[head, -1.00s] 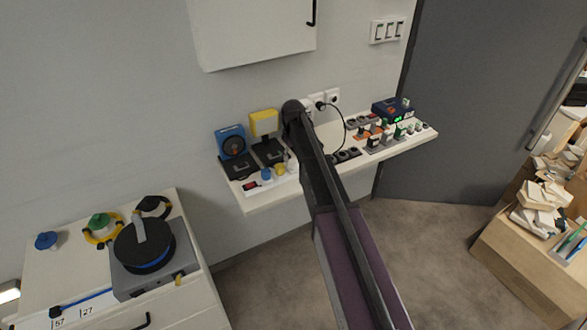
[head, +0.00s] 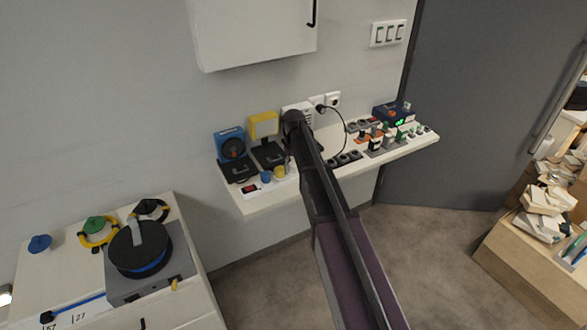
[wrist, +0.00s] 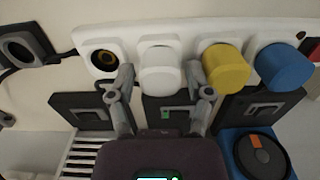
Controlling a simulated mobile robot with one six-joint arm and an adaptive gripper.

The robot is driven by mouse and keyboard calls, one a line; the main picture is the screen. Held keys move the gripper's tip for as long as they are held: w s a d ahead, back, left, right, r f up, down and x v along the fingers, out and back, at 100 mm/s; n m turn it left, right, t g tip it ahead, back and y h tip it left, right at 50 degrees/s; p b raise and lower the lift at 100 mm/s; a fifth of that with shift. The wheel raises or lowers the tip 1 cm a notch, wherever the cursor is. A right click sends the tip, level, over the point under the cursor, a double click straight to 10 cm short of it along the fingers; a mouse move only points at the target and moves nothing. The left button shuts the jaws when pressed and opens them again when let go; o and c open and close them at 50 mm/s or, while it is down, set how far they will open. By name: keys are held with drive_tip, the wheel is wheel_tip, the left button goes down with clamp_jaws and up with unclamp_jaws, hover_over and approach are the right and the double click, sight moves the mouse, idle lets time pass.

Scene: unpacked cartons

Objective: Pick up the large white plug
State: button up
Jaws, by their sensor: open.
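The white plug (wrist: 158,66) sits in a white power strip (wrist: 130,48) in the wrist view, between an empty socket and a yellow plug. My gripper (wrist: 160,90) is open, its fingers apart on either side below the plug in the picture. Nothing is held, and I cannot tell whether a finger touches the plug. In the head view the power strip (head: 262,188) lies along the shelf's front edge, and my arm largely hides the white plug and the gripper.
A yellow plug (wrist: 226,66) and a blue plug (wrist: 282,66) stand close beside the white one.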

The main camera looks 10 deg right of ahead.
clamp_jaws()
drive_tip(key=shift+r, duration=0.1)
wheel_tip(320, 180, up, 3)
drive_tip(key=p, duration=0.3)
drive_tip(key=s+d+r+p, duration=0.1)
drive_tip(key=s+p, duration=0.1)
drive_tip(key=s, duration=1.4)
drive_tip(key=shift+d+r, duration=0.4)
drive_tip(key=shift+a, duration=0.15)
